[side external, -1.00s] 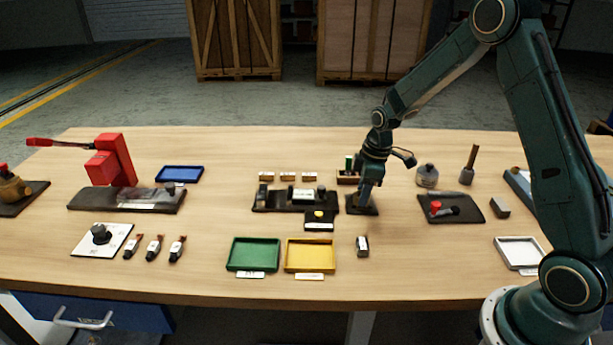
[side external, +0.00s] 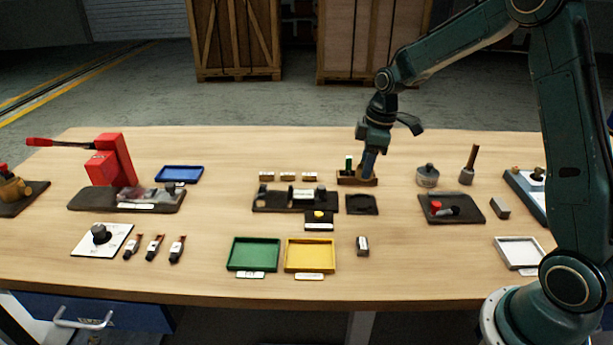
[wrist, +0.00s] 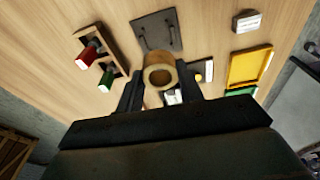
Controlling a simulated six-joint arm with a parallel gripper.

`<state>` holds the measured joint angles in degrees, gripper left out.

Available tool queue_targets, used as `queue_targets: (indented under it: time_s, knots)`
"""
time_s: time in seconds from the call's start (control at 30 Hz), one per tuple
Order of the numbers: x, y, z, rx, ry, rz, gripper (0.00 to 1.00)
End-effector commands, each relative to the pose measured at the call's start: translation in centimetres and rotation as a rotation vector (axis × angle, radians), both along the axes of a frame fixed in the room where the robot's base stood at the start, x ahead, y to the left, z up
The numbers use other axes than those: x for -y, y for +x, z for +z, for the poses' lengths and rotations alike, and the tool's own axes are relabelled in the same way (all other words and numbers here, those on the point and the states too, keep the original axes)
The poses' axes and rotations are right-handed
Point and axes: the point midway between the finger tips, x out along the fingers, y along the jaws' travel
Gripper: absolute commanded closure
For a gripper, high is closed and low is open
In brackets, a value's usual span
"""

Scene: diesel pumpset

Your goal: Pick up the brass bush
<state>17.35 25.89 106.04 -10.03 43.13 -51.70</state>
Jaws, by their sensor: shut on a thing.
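The brass bush (wrist: 160,74) is a short, thick-walled brass ring seen in the wrist view, its open bore facing the camera. My gripper (wrist: 159,84) is shut on it, with one dark finger on each side. In the side view my gripper (side external: 368,174) hangs at the wooden rack (side external: 345,180), right of its green-topped piece; the bush cannot be made out there. Whether my gripper is above or in front of the rack is unclear.
The green tray (side external: 253,254) and yellow tray (side external: 310,255) lie near the front. A dark mat (side external: 468,212) with a red-ended part is to the right.

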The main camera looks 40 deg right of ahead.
Motion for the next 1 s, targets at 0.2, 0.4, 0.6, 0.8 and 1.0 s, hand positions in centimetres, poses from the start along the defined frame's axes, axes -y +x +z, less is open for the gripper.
queue_targets:
  time_s: [0.2,0.4,0.6,0.8,1.0]
  knots:
    - [0.1,0.1,5.1,0.007,-0.002,-0.001,0.9]
    - [0.0,0.0,8.7,0.003,-0.001,0.0,0.9]
    - [0.0,0.0,10.9,0.002,0.001,0.0,0.9]
    - [0.0,0.0,11.6,-0.001,0.001,0.0,0.9]
    - [0.0,0.0,11.7,0.0,0.001,0.0,0.9]
